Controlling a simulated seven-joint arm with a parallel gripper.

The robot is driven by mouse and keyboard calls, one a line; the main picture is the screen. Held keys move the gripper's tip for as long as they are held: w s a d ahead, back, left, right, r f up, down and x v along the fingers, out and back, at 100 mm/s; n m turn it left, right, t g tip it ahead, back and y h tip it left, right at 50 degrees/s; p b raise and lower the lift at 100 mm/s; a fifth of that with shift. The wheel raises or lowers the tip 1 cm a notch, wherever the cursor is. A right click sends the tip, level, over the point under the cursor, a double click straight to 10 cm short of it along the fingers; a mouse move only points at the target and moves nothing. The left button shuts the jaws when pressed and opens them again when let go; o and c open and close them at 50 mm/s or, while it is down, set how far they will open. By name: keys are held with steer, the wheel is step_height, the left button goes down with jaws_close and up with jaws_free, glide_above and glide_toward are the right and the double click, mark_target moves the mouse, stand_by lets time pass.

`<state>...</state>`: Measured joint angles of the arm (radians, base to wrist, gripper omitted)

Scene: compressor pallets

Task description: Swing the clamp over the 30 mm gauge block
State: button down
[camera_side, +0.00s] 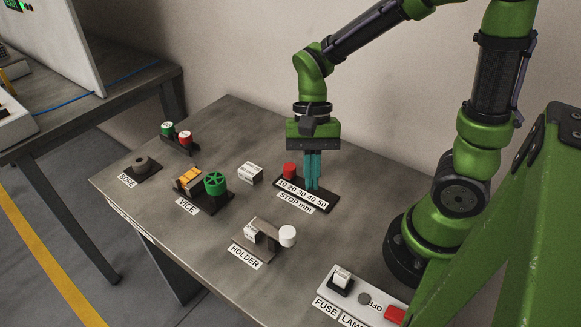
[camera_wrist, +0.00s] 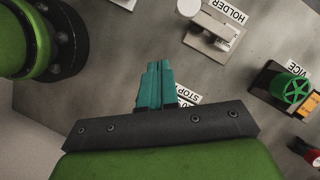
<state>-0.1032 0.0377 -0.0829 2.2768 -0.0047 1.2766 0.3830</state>
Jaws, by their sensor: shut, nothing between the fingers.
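My gripper (camera_side: 312,184) is shut and empty, with its teal fingers pointing down at the right part of the STOP mm scale (camera_side: 303,194). In the wrist view the fingers (camera_wrist: 155,72) are together, covering most of the STOP label. A small white block (camera_side: 252,232) sits in the HOLDER (camera_side: 270,242), with a white round knob (camera_side: 287,235) beside it on the right. Another white block with print (camera_side: 250,173) stands on the table left of the stop. The print is too small to read, so I cannot tell which block is 30 mm. No clamp arm is clearly distinguishable.
A red knob (camera_side: 290,170) stands on the stop, close left of my fingers. The VICE (camera_side: 202,191) has a green handwheel (camera_side: 215,183) and an orange part. The BORE piece (camera_side: 142,165), the red and green pieces, and the FUSE and LAMP panel (camera_side: 361,298) stand around.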

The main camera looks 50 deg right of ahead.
steer(key=v, duration=0.3)
steer(key=s+v, duration=0.1)
steer(key=v, duration=0.1)
steer(key=shift+w+d+r, duration=0.1)
steer(key=shift+d+r, duration=0.15)
step_height(320, 180, up, 7)
steer(key=d+n+t+h, duration=0.1)
steer(key=n+t, duration=0.5)
steer(key=t, duration=0.3)
steer(key=shift+s+r+n+t+h, duration=0.2)
steer(key=shift+s+n+t+h, duration=0.1)
steer(key=shift+s+t, duration=0.15)
